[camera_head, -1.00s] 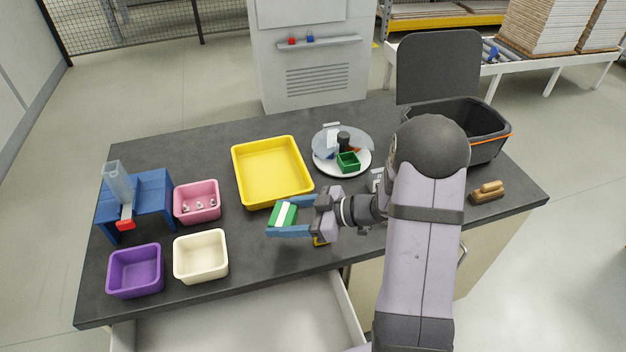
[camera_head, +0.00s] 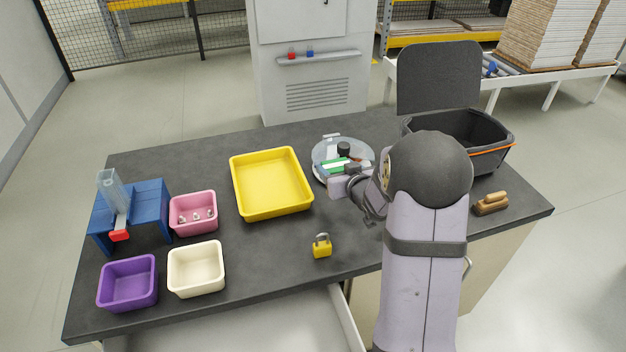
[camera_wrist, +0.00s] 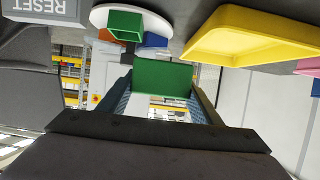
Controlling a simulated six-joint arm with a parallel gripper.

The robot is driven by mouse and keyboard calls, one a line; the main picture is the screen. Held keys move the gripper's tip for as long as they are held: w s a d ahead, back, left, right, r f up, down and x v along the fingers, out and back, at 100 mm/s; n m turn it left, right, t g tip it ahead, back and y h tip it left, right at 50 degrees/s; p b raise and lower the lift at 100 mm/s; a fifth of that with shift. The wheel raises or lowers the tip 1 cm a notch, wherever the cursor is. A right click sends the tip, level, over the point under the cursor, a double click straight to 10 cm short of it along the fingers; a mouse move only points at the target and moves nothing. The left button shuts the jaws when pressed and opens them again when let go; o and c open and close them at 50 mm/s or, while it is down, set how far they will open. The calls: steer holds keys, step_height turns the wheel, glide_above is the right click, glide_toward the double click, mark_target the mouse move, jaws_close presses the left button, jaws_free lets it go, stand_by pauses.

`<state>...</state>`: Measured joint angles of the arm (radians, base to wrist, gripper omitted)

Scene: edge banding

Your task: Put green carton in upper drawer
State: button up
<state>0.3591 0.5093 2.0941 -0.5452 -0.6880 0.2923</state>
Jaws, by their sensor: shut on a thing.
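The green carton (camera_wrist: 163,76) is held between the two fingers of my gripper (camera_wrist: 160,95) in the wrist view. In the head view my gripper (camera_head: 338,178) is over or just in front of the round plate, and a green-and-white bit of the carton (camera_head: 333,166) shows there, partly hidden by my arm. An open drawer (camera_head: 230,333) juts out below the table's front edge at the bottom of the head view. Its inside is mostly cut off by the frame.
A white plate (camera_wrist: 97,17) bears a green open box (camera_wrist: 125,25) and other items. A yellow tray (camera_head: 270,183) stands left of my gripper. A yellow padlock (camera_head: 322,247) is near the front edge. Pink, cream and purple bins stand left; a black bin (camera_head: 463,140) stands right.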

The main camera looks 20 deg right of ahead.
mark_target(334, 204)
steer(key=shift+f+p, duration=0.45)
steer(key=shift+f, duration=4.55)
steer(key=shift+f, duration=0.1)
steer(key=shift+f, duration=0.15)
steer(key=o, duration=1.1)
steer(key=shift+r, duration=0.25)
steer(key=shift+o, duration=0.2)
steer(key=b+v, duration=0.1)
steer(key=v, duration=1.1)
steer(key=shift+s+f, duration=0.1)
